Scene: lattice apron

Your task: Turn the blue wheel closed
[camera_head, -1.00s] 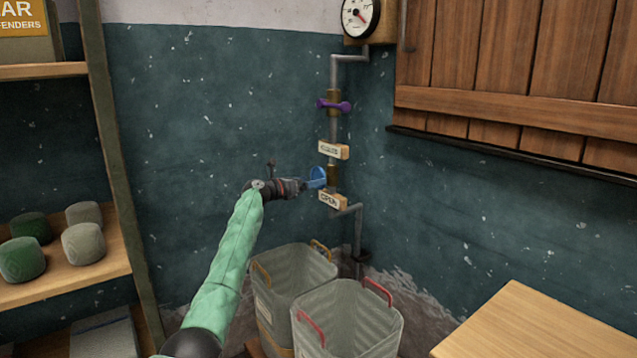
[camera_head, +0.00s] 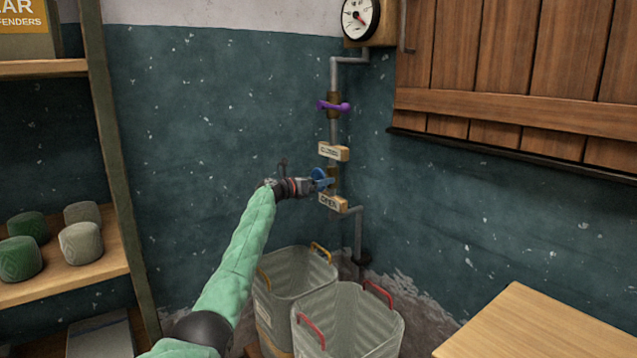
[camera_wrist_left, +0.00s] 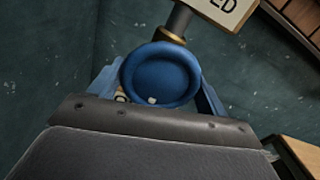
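The blue wheel (camera_head: 319,174) sits on the lower part of the wall pipe, between the upper tag and the "OPEN" tag (camera_head: 332,203). My left gripper (camera_head: 322,183) has its fingers at the wheel. In the left wrist view the blue wheel (camera_wrist_left: 160,75) is face-on and centred, with a small pale mark near its lower rim. The pale blue fingers of my left gripper (camera_wrist_left: 158,88) stand apart, one on each side of the wheel. Whether they touch its rim I cannot tell. My right gripper is out of view.
A purple handle (camera_head: 334,106) sits higher on the pipe, under a round gauge (camera_head: 359,17). Two grey bins (camera_head: 350,322) stand below. A shelf (camera_head: 60,272) is at left, a wooden shutter (camera_head: 500,60) and tabletop (camera_head: 550,325) at right.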

